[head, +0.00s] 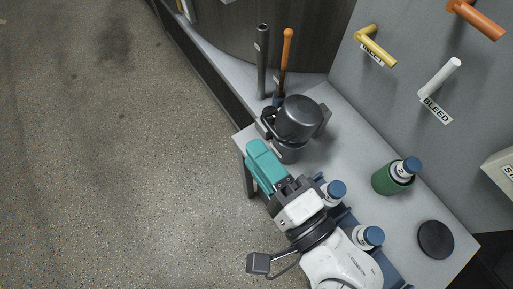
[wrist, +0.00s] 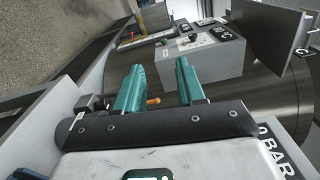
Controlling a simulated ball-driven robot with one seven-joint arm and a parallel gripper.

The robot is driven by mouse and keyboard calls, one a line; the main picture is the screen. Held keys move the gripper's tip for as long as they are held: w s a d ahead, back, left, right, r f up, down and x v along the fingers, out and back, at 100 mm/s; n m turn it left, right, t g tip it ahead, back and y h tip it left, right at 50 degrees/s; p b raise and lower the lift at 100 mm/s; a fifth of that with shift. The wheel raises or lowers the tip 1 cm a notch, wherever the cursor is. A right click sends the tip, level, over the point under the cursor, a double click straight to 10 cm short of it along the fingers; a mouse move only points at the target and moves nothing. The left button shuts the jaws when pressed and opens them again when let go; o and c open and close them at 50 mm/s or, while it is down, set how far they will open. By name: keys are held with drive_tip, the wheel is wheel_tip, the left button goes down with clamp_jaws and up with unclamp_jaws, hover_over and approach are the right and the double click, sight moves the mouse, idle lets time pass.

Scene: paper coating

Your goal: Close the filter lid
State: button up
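A dark grey, round metal filter housing (head: 287,152) stands near the left end of the grey bench. Its domed dark lid (head: 299,118) sits over it and looks tilted; I cannot tell how far it is open. My gripper (head: 259,152) is just left of and in front of the housing, by the bench edge, apart from the lid as far as I can tell. In the wrist view its two teal fingers (wrist: 157,68) are spread wide with nothing between them. I cannot make out the filter in the wrist view.
A green bottle with a blue cap (head: 391,178), a black disc (head: 436,239) and white bottles with blue caps (head: 368,237) are on the bench. An orange-handled tool (head: 286,60) and a grey tube (head: 262,62) stand behind the filter. Yellow (head: 377,46) and white (head: 440,78) handles project from the wall panel.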

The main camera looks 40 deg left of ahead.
drive_tip(key=shift+s+d+r+p, duration=0.3)
drive_tip(key=shift+s+p, duration=0.3)
drive_tip(key=shift+p, duration=0.1)
drive_tip(key=shift+s+d+r+p, duration=0.3)
drive_tip(key=shift+s+p, duration=0.3)
drive_tip(key=shift+p, duration=0.15)
drive_tip(key=shift+s+d+r+p, duration=0.3)
drive_tip(key=shift+s+p, duration=0.3)
drive_tip(key=shift+p, duration=0.1)
drive_tip(key=shift+c, duration=0.5)
